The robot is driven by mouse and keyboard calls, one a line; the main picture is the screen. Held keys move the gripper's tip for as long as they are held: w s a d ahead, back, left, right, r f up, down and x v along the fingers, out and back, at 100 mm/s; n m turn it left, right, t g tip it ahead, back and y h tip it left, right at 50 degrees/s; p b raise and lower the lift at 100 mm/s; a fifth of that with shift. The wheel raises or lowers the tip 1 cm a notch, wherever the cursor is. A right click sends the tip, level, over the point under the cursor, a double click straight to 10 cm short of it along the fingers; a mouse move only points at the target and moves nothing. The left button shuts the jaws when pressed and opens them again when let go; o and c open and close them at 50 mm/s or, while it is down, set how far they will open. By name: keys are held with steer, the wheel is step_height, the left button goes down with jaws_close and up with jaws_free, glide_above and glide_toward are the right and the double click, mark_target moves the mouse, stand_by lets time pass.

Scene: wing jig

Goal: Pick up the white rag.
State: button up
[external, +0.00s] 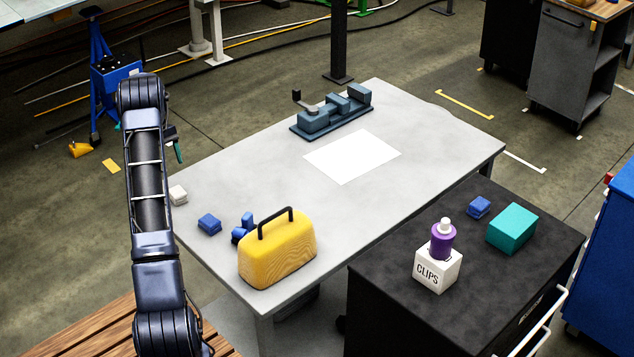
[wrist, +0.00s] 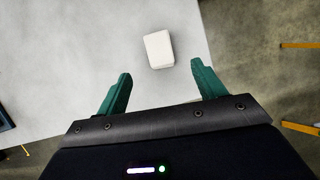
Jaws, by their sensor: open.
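The white rag (external: 178,195) is a small folded pale block near the left edge of the grey table (external: 245,180). In the wrist view the white rag (wrist: 158,49) lies on the table close to its edge, ahead of the fingertips and between their lines. My gripper (wrist: 160,75) is open and empty, with green fingers apart on either side. It does not touch the rag. In the external view my arm hides most of the gripper; one green finger (external: 179,152) shows beyond the arm, above and behind the rag.
A blue rag (external: 209,223), another blue item (external: 242,229) and a yellow case (external: 277,250) stand nearer on the table. A vise (external: 331,112) and white sheet (external: 352,156) lie farther back. A black cart (external: 400,262) stands right. The tabletop between is clear.

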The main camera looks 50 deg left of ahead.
mark_target(176, 190)
steer(key=x, duration=0.6)
steer(key=shift+s+a+f, duration=0.2)
steer(key=shift+a, duration=0.05)
steer(key=shift+w+x, duration=0.15)
steer(key=shift+x, duration=1.1)
steer(key=shift+w+x, duration=0.15)
steer(key=shift+x, duration=1.1)
steer(key=shift+a, duration=0.1)
steer(key=c, duration=1.1)
steer(key=shift+o, duration=0.2)
